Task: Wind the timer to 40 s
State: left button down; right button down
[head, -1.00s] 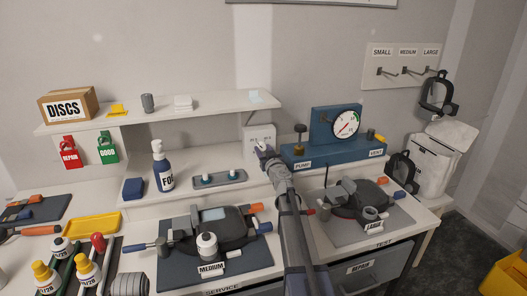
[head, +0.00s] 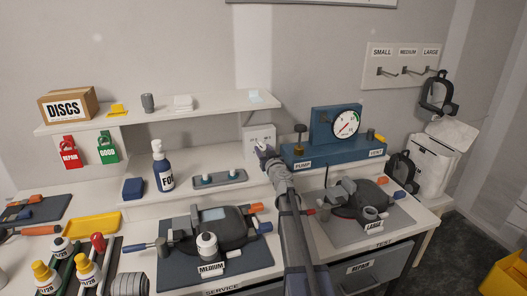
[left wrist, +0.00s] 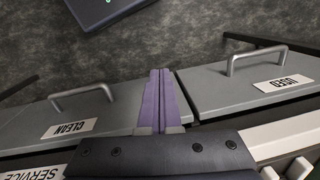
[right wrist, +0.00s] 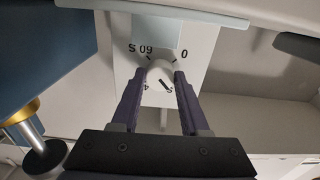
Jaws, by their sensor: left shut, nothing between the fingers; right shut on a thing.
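The timer is a white box (head: 251,137) on the wall side of the bench, left of the blue pump unit. The right wrist view shows its face (right wrist: 189,76) close up, with "0" at upper right and "60 S" at upper left, printed upside down; lower figures are partly hidden by the fingers. My right gripper (right wrist: 162,78) is shut on the pale round timer knob (right wrist: 160,70), one finger on each side. A short dark line shows between the fingers. In the head view my right gripper (head: 264,153) is at the timer's front. My left gripper (left wrist: 158,100) is shut and empty above the floor by the drawers.
The blue pump unit (head: 300,152) with its gauge (head: 346,122) stands close right of the timer. A shelf (head: 215,107) runs above and left. Masks and tools lie on the front bench.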

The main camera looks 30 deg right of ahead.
dwell(0.8)
jog(key=shift+c, duration=2.1)
grip_release()
jog(key=shift+s, duration=0.1)
jog(key=shift+v, duration=3.85)
